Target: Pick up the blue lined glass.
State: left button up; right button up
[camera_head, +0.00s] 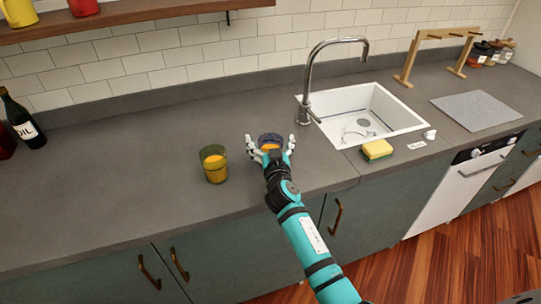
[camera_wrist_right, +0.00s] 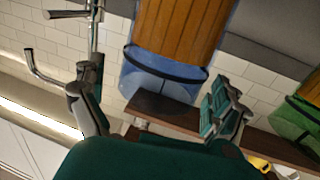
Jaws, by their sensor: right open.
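The blue lined glass (camera_head: 269,137) holds something orange and stands on the grey counter, left of the sink. My right gripper (camera_head: 270,145) is open, with its fingers on either side of this glass and its body hiding the lower part. In the right wrist view, the picture is upside down; the blue glass (camera_wrist_right: 165,72) with a dark band shows between the open fingers, and I cannot tell whether they touch it. My left gripper is not in view.
A green glass (camera_head: 214,165) with orange contents stands just left of my right gripper. The faucet (camera_head: 308,90) and white sink (camera_head: 400,112) are to the right, with a sponge (camera_head: 377,150) at the sink's front.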

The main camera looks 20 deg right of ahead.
jog(key=shift+s, duration=0.1)
jog(key=shift+c, duration=0.9)
jog(key=c, duration=1.6)
jog(key=shift+r, duration=0.1)
jog(key=shift+r, duration=0.1)
jog(key=shift+r, duration=0.7)
jog(key=s+d+r, duration=0.1)
jog(key=s, duration=0.4)
jog(key=s+r+b, duration=0.1)
jog(key=s, duration=0.4)
jog(key=s+d+r+b, duration=0.1)
jog(key=s, duration=0.4)
jog(key=shift+s+d+r, duration=0.2)
jog(key=shift+s+d, duration=0.1)
jog(key=shift+s, duration=0.05)
